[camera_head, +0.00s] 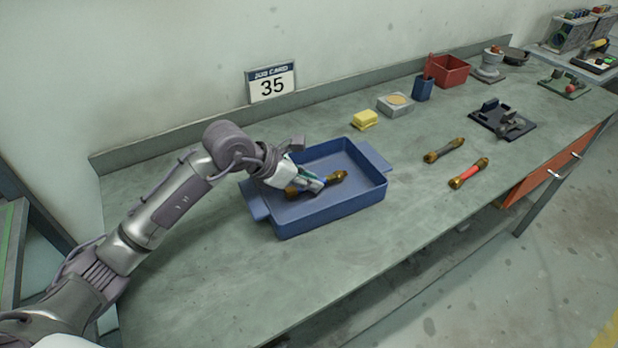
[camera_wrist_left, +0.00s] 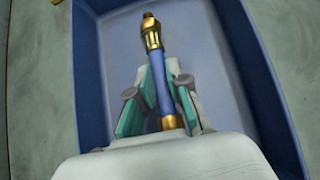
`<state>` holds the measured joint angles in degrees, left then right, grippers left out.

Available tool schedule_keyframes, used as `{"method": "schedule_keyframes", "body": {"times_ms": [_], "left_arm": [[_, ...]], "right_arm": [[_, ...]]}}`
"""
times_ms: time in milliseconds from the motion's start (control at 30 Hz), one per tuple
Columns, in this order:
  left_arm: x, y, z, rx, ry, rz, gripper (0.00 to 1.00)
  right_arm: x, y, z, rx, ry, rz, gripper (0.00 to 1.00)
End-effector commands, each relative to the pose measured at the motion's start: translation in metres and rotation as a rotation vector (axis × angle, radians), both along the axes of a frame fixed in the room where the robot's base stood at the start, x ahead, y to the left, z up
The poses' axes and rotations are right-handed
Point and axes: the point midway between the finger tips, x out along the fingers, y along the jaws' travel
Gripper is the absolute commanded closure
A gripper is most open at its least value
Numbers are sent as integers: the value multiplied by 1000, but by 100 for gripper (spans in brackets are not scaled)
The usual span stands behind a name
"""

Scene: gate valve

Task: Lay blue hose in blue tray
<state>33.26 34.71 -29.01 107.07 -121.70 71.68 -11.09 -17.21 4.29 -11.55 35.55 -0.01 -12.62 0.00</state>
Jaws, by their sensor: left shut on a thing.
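The blue tray (camera_head: 345,203) stands on the workbench in front of my left arm. My left gripper (camera_head: 312,186) is inside the tray's outline and is shut on the blue hose. The hose has brass end fittings, and one fitting (camera_head: 337,177) shows past the fingers. In the left wrist view the blue hose (camera_wrist_left: 180,72) runs between the teal finger pads of my left gripper (camera_wrist_left: 170,98), over the tray floor (camera_wrist_left: 212,62). I cannot tell whether the hose touches the floor. My right gripper is out of view.
A dark hose (camera_head: 444,150) and a red hose (camera_head: 469,173) lie on the bench right of the tray. A yellow block (camera_head: 364,120), a grey box (camera_head: 395,105), a blue cup (camera_head: 423,88) and a red bin (camera_head: 448,70) stand behind. Bench space in front of the tray is clear.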

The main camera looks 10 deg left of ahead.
Motion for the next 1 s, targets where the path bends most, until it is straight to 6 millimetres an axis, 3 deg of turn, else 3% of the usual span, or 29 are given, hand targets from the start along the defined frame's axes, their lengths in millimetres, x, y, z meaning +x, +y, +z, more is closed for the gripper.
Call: {"method": "schedule_keyframes", "body": {"times_ms": [67, 100, 233, 667, 1000], "left_arm": [[0, 0, 1, -1, -1, 0, 100], [0, 0, 1, -1, -1, 0, 77], [0, 0, 1, -1, -1, 0, 55], [-4, 6, 7, 1, -1, 1, 54], [-36, 44, 56, 4, -3, 1, 54]], "right_arm": [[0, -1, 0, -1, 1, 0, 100], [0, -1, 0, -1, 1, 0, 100], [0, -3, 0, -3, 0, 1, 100], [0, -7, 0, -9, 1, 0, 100], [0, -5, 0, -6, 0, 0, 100]]}}
